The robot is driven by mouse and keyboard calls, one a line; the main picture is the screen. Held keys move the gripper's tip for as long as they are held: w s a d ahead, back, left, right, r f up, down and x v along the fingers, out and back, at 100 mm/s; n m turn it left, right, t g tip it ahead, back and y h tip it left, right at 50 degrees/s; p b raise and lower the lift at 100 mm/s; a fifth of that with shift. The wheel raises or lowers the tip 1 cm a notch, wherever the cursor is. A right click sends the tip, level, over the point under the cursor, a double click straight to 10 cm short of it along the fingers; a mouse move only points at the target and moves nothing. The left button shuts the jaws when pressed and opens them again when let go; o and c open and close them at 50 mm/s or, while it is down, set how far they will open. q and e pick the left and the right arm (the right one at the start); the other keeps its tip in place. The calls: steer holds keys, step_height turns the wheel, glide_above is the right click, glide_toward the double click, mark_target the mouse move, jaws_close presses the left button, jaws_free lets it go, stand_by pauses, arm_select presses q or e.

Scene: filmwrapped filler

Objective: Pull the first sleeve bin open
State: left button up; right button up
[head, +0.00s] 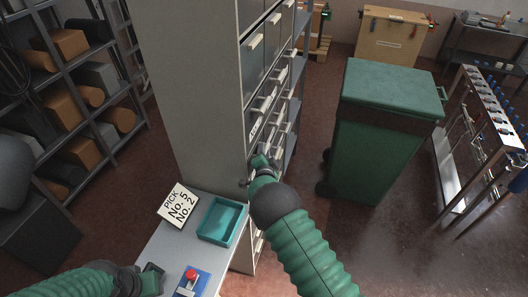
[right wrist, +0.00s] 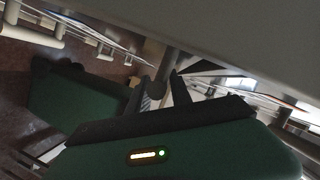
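A tall grey cabinet (head: 185,85) stands in the middle of the head view, with columns of bins with pale bar handles (head: 262,104) on its right face. Which bin is the first sleeve bin cannot be read. My right gripper (head: 256,172) is at the lower bins, close to the cabinet front; its arm hides part of them. In the right wrist view its two dark fingers (right wrist: 163,92) stand apart, with no handle clearly between them. My left gripper (head: 151,280) is low at the left, by the small table, away from the bins; its fingers are unclear.
A grey table (head: 165,245) holds a teal tray (head: 222,221), a card (head: 178,204) reading "PICK No. 5 No. 2" and a red button box (head: 191,281). A green wheeled bin (head: 372,150) stands right of the cabinet, with open floor between them. Shelves (head: 75,70) stand at left.

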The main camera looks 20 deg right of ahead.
steer(key=shift+d+f, duration=0.1)
steer(key=shift+d, duration=0.15)
jaws_close()
steer(key=shift+w+a, duration=0.1)
steer(key=shift+a, duration=0.1)
steer(key=shift+f, duration=0.15)
stand_by(0.6)
